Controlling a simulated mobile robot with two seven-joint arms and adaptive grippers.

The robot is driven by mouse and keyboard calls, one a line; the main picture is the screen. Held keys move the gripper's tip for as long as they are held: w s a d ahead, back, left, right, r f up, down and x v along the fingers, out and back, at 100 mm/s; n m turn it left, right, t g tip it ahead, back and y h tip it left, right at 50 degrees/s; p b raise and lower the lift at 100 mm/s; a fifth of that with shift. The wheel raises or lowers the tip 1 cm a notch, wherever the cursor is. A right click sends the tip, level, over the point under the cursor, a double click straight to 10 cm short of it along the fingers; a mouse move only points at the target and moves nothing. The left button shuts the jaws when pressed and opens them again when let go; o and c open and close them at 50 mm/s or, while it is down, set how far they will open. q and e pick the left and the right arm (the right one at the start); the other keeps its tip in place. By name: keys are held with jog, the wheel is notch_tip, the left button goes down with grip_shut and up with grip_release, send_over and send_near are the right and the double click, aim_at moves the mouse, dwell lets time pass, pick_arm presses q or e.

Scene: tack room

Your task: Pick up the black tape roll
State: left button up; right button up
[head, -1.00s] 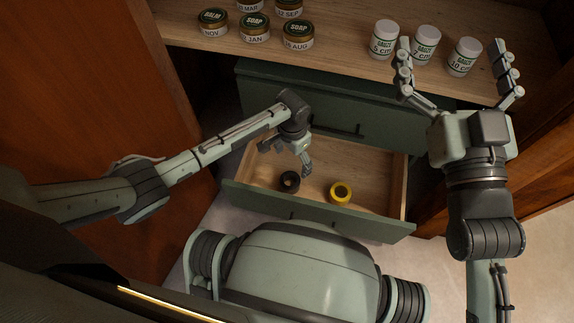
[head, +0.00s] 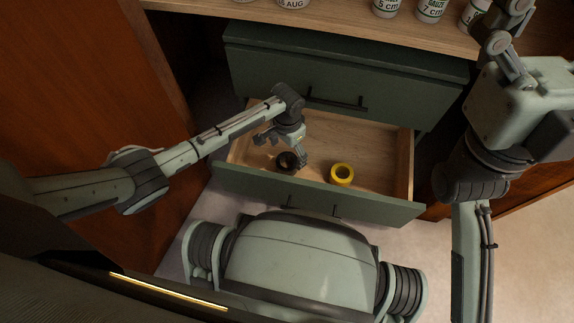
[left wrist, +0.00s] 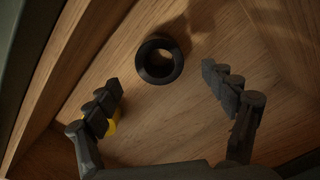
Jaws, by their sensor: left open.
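The black tape roll (head: 287,162) lies on the floor of the open drawer (head: 380,160), near its front left. My left gripper (head: 281,150) is inside the drawer, just above and behind the roll. In the left wrist view the black roll (left wrist: 159,60) lies flat, a little beyond the gap between the spread, empty fingers of my left gripper (left wrist: 165,92). My right gripper (head: 497,25) is raised at the upper right, away from the drawer; its fingers are partly cut off by the frame edge.
A yellow tape roll (head: 341,174) lies right of the black one in the drawer; a finger partly hides it in the left wrist view (left wrist: 112,122). The green drawer front (head: 330,197) bounds the near side. A closed drawer (head: 340,85) and gauze jars (head: 432,9) are above.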

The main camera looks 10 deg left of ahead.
aim_at(287, 161)
pick_arm(q)
notch_tip(287, 161, down, 5)
jog(key=shift+r+b, duration=0.15)
jog(key=shift+b, duration=0.95)
jog(key=c, duration=1.3)
jog(key=shift+r, duration=0.2)
